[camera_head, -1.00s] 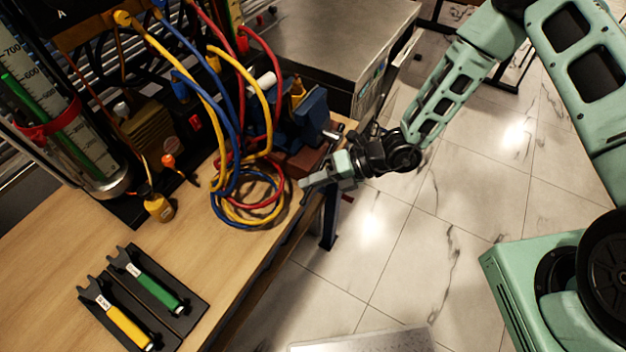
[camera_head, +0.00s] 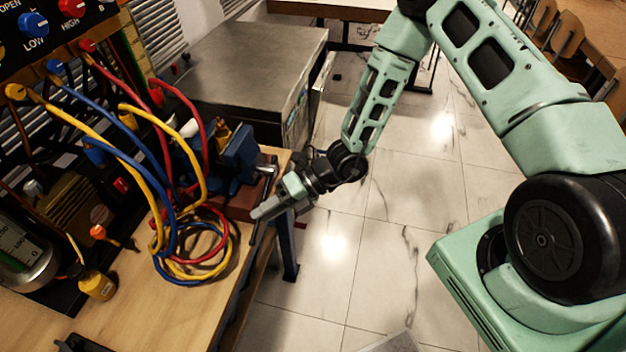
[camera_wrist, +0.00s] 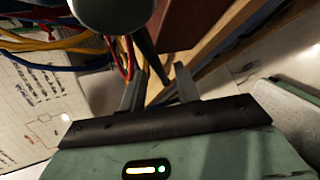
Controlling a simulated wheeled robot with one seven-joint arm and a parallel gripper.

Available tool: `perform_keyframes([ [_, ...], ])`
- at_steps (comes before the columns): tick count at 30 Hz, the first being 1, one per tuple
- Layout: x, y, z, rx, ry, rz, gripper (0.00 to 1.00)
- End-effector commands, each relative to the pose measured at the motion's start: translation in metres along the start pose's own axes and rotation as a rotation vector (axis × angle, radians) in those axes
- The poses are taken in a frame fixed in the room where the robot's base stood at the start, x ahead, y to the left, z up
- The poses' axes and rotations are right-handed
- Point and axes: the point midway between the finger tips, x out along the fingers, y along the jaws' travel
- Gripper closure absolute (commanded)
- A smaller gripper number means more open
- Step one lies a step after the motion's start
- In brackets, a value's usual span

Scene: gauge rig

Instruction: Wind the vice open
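The vice (camera_head: 238,157) is blue with a red-brown base and sits at the bench's right edge in the head view. Its metal screw end and handle (camera_head: 267,168) show at its right side. My gripper (camera_head: 259,211) is just below and in front of it, by the bench edge. In the wrist view, my gripper's two fingers (camera_wrist: 158,72) stand apart. A dark bar (camera_wrist: 150,50), likely the vice handle, runs from a round grey end (camera_wrist: 112,10) down toward the gap between them. I cannot tell whether the fingers touch it. The jaw gap is not clear.
Blue, red and yellow hoses (camera_head: 190,250) lie coiled on the wooden bench (camera_head: 130,318) left of my gripper. A yellow bottle (camera_head: 96,285) stands farther left. A grey metal cabinet (camera_head: 250,65) is behind the vice. The tiled floor (camera_head: 320,270) to the right is open.

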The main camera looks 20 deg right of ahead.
Motion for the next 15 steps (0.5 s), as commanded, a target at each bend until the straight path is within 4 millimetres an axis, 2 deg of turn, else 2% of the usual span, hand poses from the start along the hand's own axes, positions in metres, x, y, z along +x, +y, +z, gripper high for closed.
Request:
perform_keyframes([
  [6, -0.054, -0.002, 0.001, -0.002, -0.006, -0.003, 0.68],
  [15, -0.117, -0.001, 0.001, -0.002, -0.004, -0.002, 0.68],
])
